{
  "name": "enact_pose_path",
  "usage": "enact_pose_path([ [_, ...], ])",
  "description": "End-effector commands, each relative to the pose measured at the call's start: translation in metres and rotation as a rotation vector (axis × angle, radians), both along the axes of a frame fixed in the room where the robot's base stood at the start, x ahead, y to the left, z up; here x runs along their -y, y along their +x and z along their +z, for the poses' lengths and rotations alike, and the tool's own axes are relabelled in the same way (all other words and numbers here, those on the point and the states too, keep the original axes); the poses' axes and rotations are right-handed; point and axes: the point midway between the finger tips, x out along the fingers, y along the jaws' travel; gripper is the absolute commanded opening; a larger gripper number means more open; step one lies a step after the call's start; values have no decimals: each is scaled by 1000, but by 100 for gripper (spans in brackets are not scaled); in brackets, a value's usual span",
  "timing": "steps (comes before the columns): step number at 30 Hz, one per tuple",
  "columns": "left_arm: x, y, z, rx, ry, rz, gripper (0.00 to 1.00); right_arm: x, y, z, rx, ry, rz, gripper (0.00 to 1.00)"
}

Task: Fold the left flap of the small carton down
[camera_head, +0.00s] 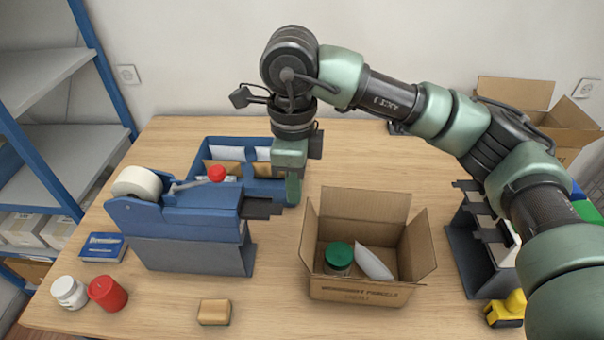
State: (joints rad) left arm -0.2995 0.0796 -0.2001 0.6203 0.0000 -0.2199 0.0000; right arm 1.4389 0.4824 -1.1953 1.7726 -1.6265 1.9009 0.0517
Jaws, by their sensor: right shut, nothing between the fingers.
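The small carton (360,292) stands open on the table, right of centre. Its left flap (308,235) stands up steeply along the left side. The back flap (365,206) is up and the right flap (421,246) leans outward. Inside lie a jar with a green lid (339,256) and a white packet (374,263). My right gripper (293,190) is shut and empty, pointing down a little behind and left of the left flap, apart from it in the picture. My left gripper is out of view.
A blue tape dispenser (178,225) stands left of the carton, with a blue divided tray (232,142) behind it. A grey rack (477,262) stands at right. A sponge-like tan block (214,312), red jar (107,293) and white jar (69,292) are in front.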

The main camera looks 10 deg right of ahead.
Motion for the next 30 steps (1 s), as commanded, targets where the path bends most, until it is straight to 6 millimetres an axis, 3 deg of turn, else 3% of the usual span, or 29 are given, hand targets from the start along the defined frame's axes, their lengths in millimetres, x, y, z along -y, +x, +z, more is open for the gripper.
enact_pose_path([
  [20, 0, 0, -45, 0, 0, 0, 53, 6, -4, -91, -1, 0, 1, 0],
  [21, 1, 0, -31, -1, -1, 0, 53, 14, -6, -78, 1, 0, -2, 0],
  [24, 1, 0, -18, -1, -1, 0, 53, 27, -11, -72, -1, -1, -1, 0],
  [30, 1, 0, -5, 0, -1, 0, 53, 53, -21, -73, -2, -2, -3, 0],
])
